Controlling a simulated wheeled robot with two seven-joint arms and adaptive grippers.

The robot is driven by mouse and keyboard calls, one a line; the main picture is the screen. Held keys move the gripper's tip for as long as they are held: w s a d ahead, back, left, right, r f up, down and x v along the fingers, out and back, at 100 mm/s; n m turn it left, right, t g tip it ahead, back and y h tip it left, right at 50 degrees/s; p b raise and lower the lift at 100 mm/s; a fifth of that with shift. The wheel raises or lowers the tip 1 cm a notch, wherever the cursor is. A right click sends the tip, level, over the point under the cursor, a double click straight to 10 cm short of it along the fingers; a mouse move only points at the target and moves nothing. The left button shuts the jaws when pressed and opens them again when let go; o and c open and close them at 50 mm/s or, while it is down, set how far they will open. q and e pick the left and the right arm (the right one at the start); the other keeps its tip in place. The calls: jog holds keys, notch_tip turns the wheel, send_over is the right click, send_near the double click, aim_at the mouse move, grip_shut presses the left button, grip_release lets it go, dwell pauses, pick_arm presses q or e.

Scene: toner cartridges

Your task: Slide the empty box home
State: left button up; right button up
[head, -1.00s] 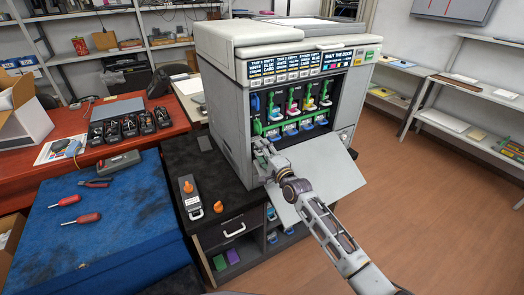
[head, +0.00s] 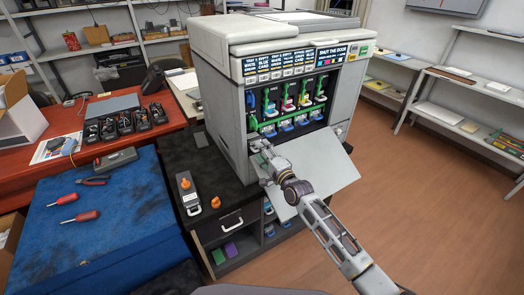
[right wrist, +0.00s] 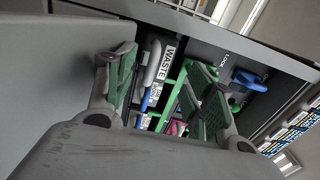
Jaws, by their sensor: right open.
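The waste box (right wrist: 155,75), with a white WASTE label and a blue part beside it, sits inside the printer opening in the right wrist view. My right gripper (right wrist: 160,90) is open, its two green-padded fingers on either side of the box in the picture. I cannot tell whether they touch it. In the head view my right gripper (head: 260,152) is at the lower left of the printer's (head: 225,95) open front, where the arm hides the box. A blue lock lever (right wrist: 250,78) is right of the fingers. My left gripper is out of view.
The printer door (head: 325,180) hangs open below my right arm. Several coloured cartridges with green holders (head: 290,103) fill the bay. A grey box with an orange knob (head: 187,192) lies on the dark cabinet top. Tools lie on the blue mat (head: 100,225).

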jog(key=shift+p+v, duration=0.75)
jog(key=shift+v, duration=0.65)
jog(key=shift+s+d, duration=0.1)
jog(key=shift+s, duration=0.05)
